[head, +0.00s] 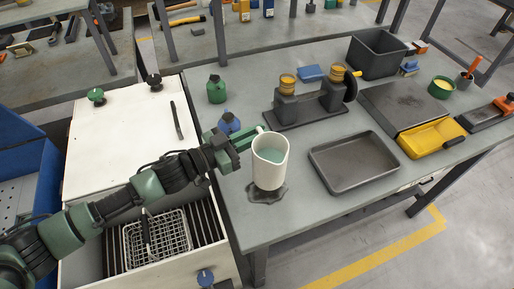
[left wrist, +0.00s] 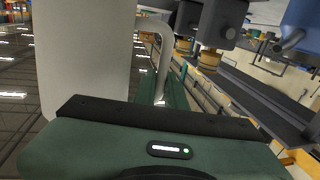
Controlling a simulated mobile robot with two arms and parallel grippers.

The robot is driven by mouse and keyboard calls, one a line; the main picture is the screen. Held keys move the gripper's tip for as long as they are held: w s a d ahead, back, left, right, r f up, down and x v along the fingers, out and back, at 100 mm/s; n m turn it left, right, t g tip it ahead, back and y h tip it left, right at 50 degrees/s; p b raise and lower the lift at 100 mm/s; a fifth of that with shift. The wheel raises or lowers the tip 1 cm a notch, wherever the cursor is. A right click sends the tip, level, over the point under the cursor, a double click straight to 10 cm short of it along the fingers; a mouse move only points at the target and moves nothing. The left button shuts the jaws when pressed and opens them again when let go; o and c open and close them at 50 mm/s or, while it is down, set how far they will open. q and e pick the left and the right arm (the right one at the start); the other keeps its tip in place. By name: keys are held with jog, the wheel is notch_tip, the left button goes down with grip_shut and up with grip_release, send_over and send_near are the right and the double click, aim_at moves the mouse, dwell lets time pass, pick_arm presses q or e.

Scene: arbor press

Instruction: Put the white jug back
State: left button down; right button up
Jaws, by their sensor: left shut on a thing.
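The white jug (head: 270,172) is upright near the left end of the grey workbench (head: 300,222) in the head view, with greenish contents showing inside. My left gripper (head: 248,138) reaches in from the left and is shut on the jug's handle. In the left wrist view the jug's white wall (left wrist: 82,55) fills the left side and its handle (left wrist: 163,45) runs down between the fingers. A dark irregular patch (head: 268,196) lies on the bench under the jug; I cannot tell whether the jug touches it. My right gripper is out of view.
A dark shallow tray (head: 352,184) lies right of the jug. A press-like fixture (head: 305,108) stands behind. Blue (head: 229,123) and green (head: 216,90) bottles stand near the bench's left end. A white-topped unit with a wire basket (head: 157,238) is at left.

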aim_at(257, 150)
pick_arm(q)
notch_tip(257, 150, down, 6)
jog(key=shift+r, duration=0.15)
dwell(0.3)
jog(key=shift+f, duration=0.3)
jog(key=c, duration=1.5)
grip_release()
jog(key=shift+f, duration=0.1)
